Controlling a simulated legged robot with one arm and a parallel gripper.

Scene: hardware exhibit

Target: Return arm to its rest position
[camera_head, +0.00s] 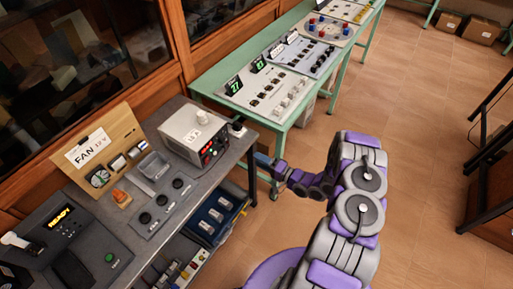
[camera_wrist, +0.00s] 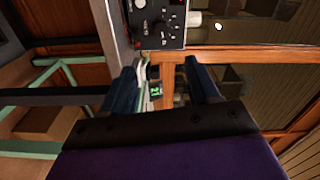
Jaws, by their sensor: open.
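My arm (camera_head: 350,205), purple and grey, reaches from the lower right toward the grey workbench in the head view. My gripper (camera_head: 264,161) is at its end, beside the bench's right edge and close to the grey power supply box (camera_head: 195,135). In the wrist view my gripper (camera_wrist: 163,75) shows two dark blue fingers spread apart, with nothing held between them. The power supply's dark front panel with knobs (camera_wrist: 158,22) is at the top of that view, beyond the fingertips.
The grey workbench (camera_head: 240,147) holds a FAN board (camera_head: 92,150), a switch panel (camera_head: 165,208) and a READY device (camera_head: 65,235). A green table (camera_head: 290,121) with control panels stands behind. Glass cabinets line the left wall. Open floor (camera_head: 430,120) lies to the right.

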